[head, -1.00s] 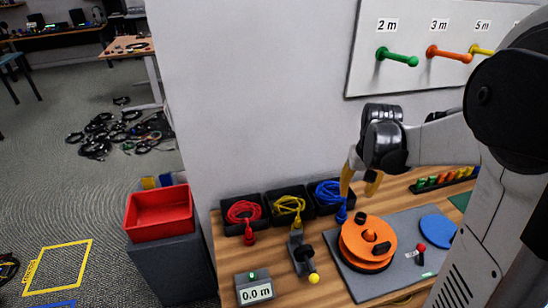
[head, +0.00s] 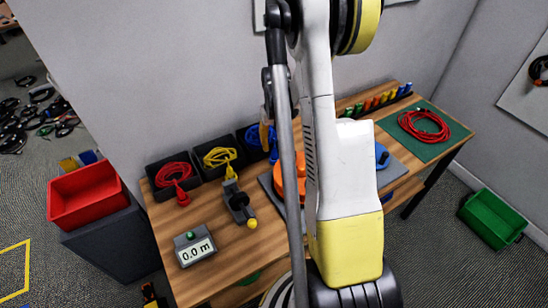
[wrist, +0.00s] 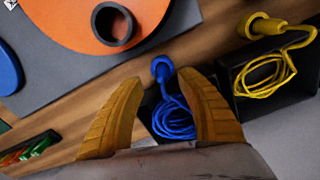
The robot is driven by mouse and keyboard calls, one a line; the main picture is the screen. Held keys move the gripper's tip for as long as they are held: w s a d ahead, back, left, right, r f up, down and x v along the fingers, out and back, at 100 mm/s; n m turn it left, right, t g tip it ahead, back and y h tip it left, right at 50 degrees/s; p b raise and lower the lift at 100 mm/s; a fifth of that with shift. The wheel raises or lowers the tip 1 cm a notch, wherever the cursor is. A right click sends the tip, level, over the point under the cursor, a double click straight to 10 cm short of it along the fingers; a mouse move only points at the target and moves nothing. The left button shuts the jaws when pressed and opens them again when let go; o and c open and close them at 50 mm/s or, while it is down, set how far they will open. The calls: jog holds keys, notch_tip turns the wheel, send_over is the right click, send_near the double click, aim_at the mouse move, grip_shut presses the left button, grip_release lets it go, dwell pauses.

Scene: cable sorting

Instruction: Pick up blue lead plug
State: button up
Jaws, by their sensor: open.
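The blue lead plug (wrist: 162,67) shows in the wrist view, standing at the edge of a black tray and joined to a coiled blue lead (wrist: 173,122). My gripper (wrist: 159,78) is open, with one yellow finger on each side of the plug's line. The plug lies just past the fingertips, and I cannot tell the height between them. In the head view the blue lead (head: 252,137) shows in its tray, partly behind my arm.
The yellow lead (head: 218,157) and red lead (head: 173,172) lie in neighbouring black trays. An orange reel (wrist: 95,20) is close by. A grey device reading 0.0 m (head: 194,247) stands at the front. A red bin (head: 88,196) is left, and a green crate (head: 492,218) stands on the floor right.

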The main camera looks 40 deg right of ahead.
aim_at(274, 148)
jog(key=f, duration=0.2)
jog(key=f+b, duration=0.1)
jog(key=f, duration=0.1)
jog(key=shift+w+a+b, duration=0.15)
jog(key=shift+a+b, duration=0.05)
jog(key=shift+b, duration=0.1)
grip_shut()
jog(key=shift+r, duration=0.15)
notch_tip(274, 148, up, 10)
jog(key=p, duration=0.4)
